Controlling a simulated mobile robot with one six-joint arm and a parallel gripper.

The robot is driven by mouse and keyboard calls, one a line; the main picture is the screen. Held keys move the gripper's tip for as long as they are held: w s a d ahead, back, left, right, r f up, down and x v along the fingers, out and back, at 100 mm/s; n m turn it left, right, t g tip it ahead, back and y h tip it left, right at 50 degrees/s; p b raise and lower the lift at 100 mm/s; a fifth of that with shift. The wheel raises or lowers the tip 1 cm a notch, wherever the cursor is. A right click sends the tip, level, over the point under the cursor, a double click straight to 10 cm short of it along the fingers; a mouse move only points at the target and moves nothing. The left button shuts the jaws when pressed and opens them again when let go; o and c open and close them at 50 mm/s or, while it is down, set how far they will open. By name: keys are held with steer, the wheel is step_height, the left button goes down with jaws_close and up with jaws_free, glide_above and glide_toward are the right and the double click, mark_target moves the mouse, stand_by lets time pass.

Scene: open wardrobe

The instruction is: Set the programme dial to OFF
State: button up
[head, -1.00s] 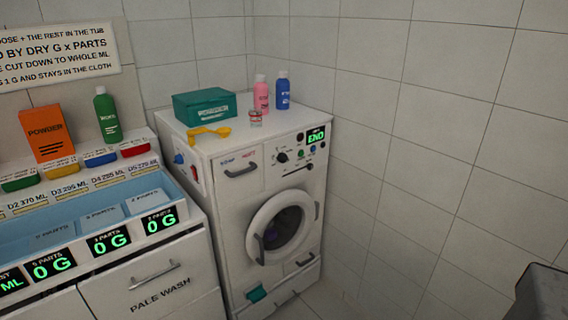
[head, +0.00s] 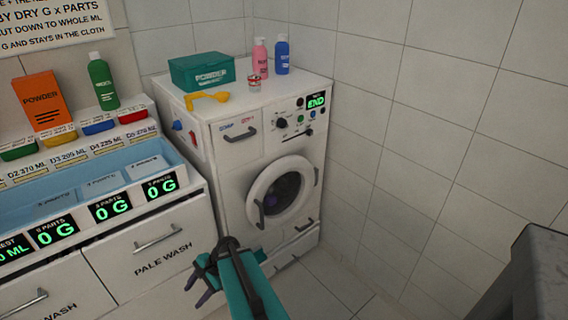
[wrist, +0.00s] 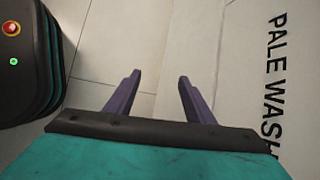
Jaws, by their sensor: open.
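The programme dial (head: 282,124) is a dark knob on the white washing machine's (head: 236,190) front panel, left of the green display (head: 316,102) that reads END. The dial's setting is too small to read. My gripper (head: 198,283) is low in front of the machine and the PALE WASH drawer, well below and apart from the dial. In the wrist view my gripper (wrist: 157,92) shows two purple fingers spread apart with nothing between them. The dial is not in the wrist view.
On the machine stand a teal powder box (head: 201,72), a yellow scoop (head: 207,97), a small tin (head: 254,83), a pink bottle (head: 260,59) and a blue bottle (head: 282,55). The wash counter (head: 150,222) adjoins at left. A tiled wall (head: 430,130) is at right.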

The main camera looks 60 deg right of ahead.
steer(key=w+d+r+m+t+h, duration=0.1)
steer(key=d+r+m+t, duration=0.1)
steer(key=d+r+m, duration=0.45)
steer(key=w+d+r+m+t+h, duration=0.1)
steer(key=w+d+r+t, duration=0.2)
steer(key=d, duration=0.6)
steer(key=m+t+h, duration=0.7)
steer(key=m+h, duration=0.3)
steer(key=m, duration=0.8)
glide_toward(285, 125)
steer(key=v, duration=0.5)
steer(key=shift+w+f, duration=0.25)
steer(key=shift+w, duration=0.15)
steer(key=shift+p+x, duration=0.5)
steer(key=shift+x, duration=6.3)
steer(key=shift+d+r, duration=0.1)
steer(key=shift+r, duration=0.1)
